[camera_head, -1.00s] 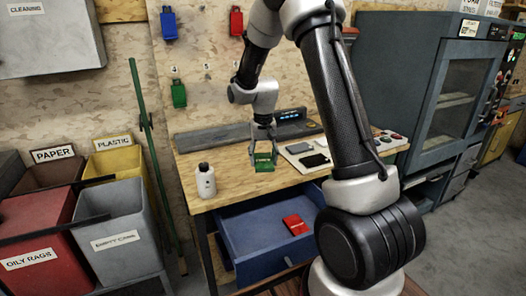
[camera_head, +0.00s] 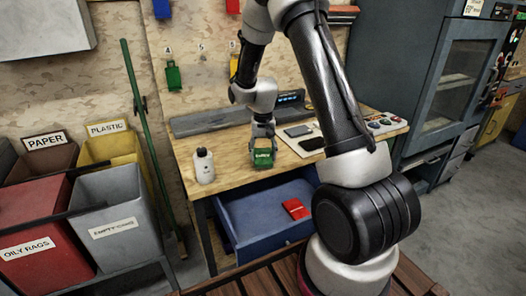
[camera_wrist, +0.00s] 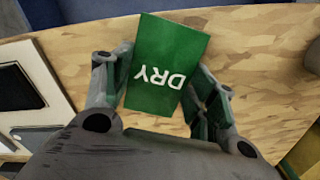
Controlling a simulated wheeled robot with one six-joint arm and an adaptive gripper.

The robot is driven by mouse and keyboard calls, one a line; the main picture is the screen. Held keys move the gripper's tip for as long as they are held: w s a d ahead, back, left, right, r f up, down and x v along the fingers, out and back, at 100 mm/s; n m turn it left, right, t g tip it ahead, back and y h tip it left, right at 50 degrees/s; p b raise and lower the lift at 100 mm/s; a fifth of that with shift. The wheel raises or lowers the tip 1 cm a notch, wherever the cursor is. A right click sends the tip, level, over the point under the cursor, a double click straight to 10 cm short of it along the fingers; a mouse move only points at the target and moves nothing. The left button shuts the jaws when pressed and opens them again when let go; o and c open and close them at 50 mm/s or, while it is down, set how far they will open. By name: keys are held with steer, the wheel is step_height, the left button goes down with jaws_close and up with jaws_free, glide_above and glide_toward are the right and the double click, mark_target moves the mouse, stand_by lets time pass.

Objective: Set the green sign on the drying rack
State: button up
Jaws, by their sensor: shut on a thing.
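The green sign (camera_head: 264,158) is held by my gripper (camera_head: 262,144) above the wooden workbench, near its front edge. I cannot pick out a drying rack for certain; a grey cabinet (camera_head: 428,120) with a glass door and shelves inside stands at the right.
On the workbench (camera_head: 228,179) are a white bottle (camera_head: 203,166) left of the sign and a pale panel (camera_head: 305,138) to its right. The open blue drawer (camera_head: 262,217) below holds a red object (camera_head: 295,208). Labelled bins (camera_head: 117,225) stand left. Coloured tags, including a green one (camera_head: 173,76), hang on the wall.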

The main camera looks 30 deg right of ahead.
mark_target(263, 156)
steer(key=shift+f, duration=0.55)
steer(key=o, duration=1.1)
step_height(263, 156, up, 12)
